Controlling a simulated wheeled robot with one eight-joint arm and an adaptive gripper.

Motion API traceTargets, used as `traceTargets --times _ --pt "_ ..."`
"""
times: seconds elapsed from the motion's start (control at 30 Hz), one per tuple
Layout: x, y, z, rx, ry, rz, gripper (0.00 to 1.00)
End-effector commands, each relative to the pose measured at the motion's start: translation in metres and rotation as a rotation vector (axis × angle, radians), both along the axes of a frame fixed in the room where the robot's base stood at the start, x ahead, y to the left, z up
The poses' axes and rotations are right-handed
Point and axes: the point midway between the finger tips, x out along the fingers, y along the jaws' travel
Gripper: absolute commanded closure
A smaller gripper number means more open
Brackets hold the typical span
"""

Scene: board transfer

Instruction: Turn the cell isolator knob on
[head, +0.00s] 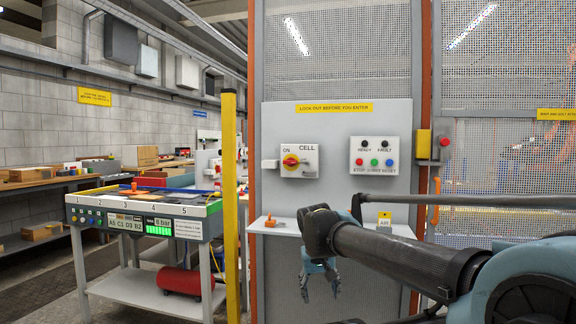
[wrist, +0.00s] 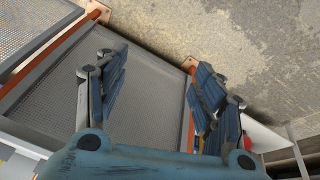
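The cell isolator knob (head: 291,160) is a red rotary handle on a yellow disc, set on a white box marked CELL and ON. The box is mounted on the grey panel (head: 340,205). The angle of the knob's handle is too small to tell surely. My gripper (head: 320,288) hangs below and slightly right of the box, well apart from it, with its fingers pointing down. In the wrist view my gripper (wrist: 157,75) is open and empty, facing the floor and the mesh fence. The knob does not show there.
A button box (head: 374,156) with lamps sits right of the isolator. A narrow shelf (head: 285,227) with an orange item (head: 270,221) runs below. A yellow post (head: 229,200) and a workbench (head: 142,205) stand left. The space before the isolator is clear.

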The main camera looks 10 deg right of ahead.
Motion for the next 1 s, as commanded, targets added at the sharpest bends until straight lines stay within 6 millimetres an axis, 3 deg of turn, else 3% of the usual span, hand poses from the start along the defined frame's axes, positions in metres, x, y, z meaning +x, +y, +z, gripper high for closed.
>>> traceTargets --times 0.03,0.17,0.27,0.4,0.5,0.6,0.7,0.8,1.0 --pt "0.025 -0.004 0.032 -0.040 -0.048 -0.028 0.30" --pt "0.089 -0.009 0.114 -0.126 -0.208 -0.116 0.30" --pt "0.137 -0.003 0.180 -0.164 -0.348 -0.165 0.30" --pt "0.200 0.022 0.272 -0.177 -0.555 -0.201 0.30" --pt "0.235 0.045 0.329 -0.161 -0.685 -0.208 0.30" --pt "0.259 0.067 0.372 -0.135 -0.784 -0.206 0.30" --pt "0.273 0.083 0.399 -0.114 -0.846 -0.201 0.30" --pt "0.279 0.089 0.410 -0.103 -0.873 -0.200 0.30" --pt "0.292 0.084 0.406 -0.102 -0.878 -0.203 0.30"
